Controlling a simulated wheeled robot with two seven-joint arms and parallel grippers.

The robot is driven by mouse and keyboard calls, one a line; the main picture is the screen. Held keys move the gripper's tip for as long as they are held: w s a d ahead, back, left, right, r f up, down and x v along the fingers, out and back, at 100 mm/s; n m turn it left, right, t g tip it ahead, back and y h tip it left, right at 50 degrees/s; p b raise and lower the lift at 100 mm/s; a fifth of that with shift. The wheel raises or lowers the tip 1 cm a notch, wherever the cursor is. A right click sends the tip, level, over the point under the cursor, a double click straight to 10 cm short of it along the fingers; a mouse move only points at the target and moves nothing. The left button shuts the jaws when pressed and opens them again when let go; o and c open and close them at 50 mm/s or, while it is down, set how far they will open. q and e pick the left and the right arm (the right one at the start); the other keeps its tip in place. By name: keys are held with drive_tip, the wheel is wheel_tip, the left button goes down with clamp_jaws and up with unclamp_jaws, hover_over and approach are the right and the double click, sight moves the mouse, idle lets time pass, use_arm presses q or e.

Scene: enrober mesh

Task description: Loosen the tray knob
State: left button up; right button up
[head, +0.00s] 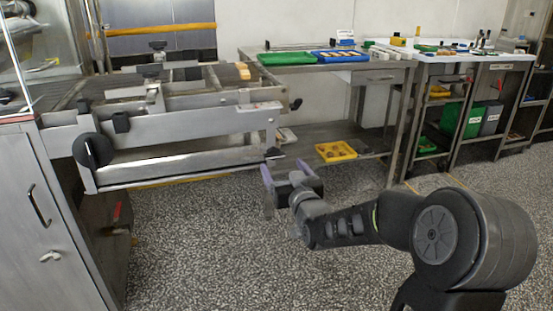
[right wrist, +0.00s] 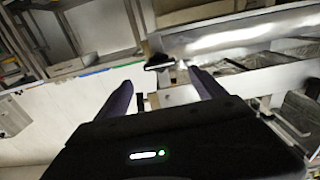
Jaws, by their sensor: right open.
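A small black knob (head: 273,153) sticks out at the lower right end of the enrober's tray (head: 180,165), a long metal trough under the mesh belt. In the right wrist view the black knob (right wrist: 159,62) shows ahead, between and beyond the fingertips. My right gripper (head: 285,173) is open and empty, just in front of and below the knob in the head view. Its two purple-grey fingers also show in the right wrist view (right wrist: 160,85), apart from the knob. My left gripper is not in view.
A large black disc (head: 92,150) sits at the machine's left side and a black lever (head: 295,104) at its upper right. A steel table (head: 340,62) with a green tray (head: 287,58) stands behind. A yellow tray (head: 335,151) lies on its lower shelf. The speckled floor in front is clear.

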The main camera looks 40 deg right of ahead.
sight(275, 156)
drive_tip(key=x, duration=0.6)
drive_tip(key=shift+w+d+b, duration=0.15)
drive_tip(key=shift+w+b, duration=0.15)
drive_tip(key=shift+w, duration=0.05)
drive_tip(key=shift+c, duration=0.4)
drive_tip(key=c, duration=1.3)
